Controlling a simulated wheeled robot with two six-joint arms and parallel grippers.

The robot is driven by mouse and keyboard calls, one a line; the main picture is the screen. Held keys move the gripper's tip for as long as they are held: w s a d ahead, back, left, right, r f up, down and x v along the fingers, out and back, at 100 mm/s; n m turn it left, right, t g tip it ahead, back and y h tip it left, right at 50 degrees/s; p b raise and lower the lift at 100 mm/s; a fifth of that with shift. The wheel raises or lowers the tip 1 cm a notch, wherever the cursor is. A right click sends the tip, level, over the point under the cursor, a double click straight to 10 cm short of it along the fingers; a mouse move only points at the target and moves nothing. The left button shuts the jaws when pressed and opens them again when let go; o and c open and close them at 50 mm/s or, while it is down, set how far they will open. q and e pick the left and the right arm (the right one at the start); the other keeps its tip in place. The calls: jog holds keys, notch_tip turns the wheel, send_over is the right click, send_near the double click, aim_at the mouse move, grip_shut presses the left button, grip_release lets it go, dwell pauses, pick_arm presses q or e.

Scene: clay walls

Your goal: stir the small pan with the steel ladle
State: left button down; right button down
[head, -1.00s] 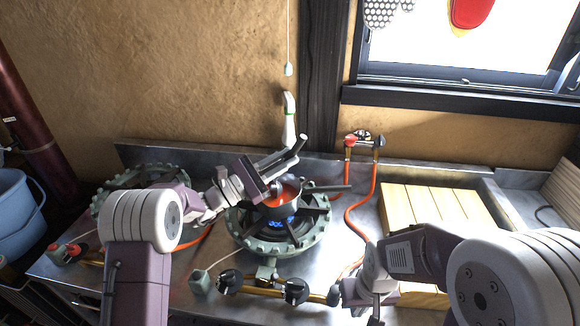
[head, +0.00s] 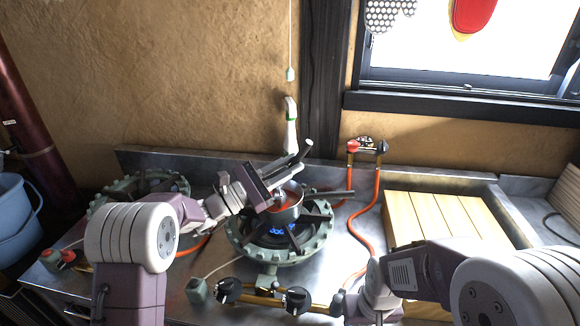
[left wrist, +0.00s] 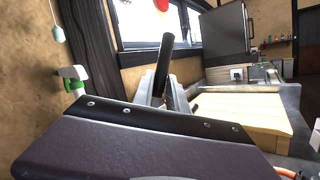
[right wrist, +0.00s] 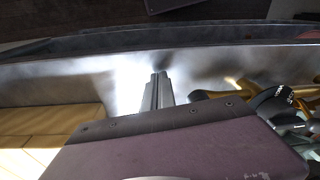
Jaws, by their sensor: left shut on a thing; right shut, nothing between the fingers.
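The small pan (head: 288,212) sits on the middle burner, with orange-red contents and its handle pointing right. My left gripper (head: 300,155) is above the pan, shut on the steel ladle. In the left wrist view the ladle's dark handle (left wrist: 163,66) rises from between the fingertips (left wrist: 158,92). The ladle's lower end reaches down toward the pan's contents, largely hidden by my gripper. My right gripper (right wrist: 156,92) is shut and empty, low at the counter's front right; in the head view its fingers are not clear.
A blue flame shows under the pan on the green burner (head: 243,250). A second burner (head: 110,187) is at left. A slatted wooden board (head: 420,210) lies at right. Orange hoses (head: 373,190) run between.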

aim_at(302, 148)
pick_arm(q)
jog(key=shift+r, duration=0.15)
pick_arm(e)
jog(key=shift+r, duration=0.1)
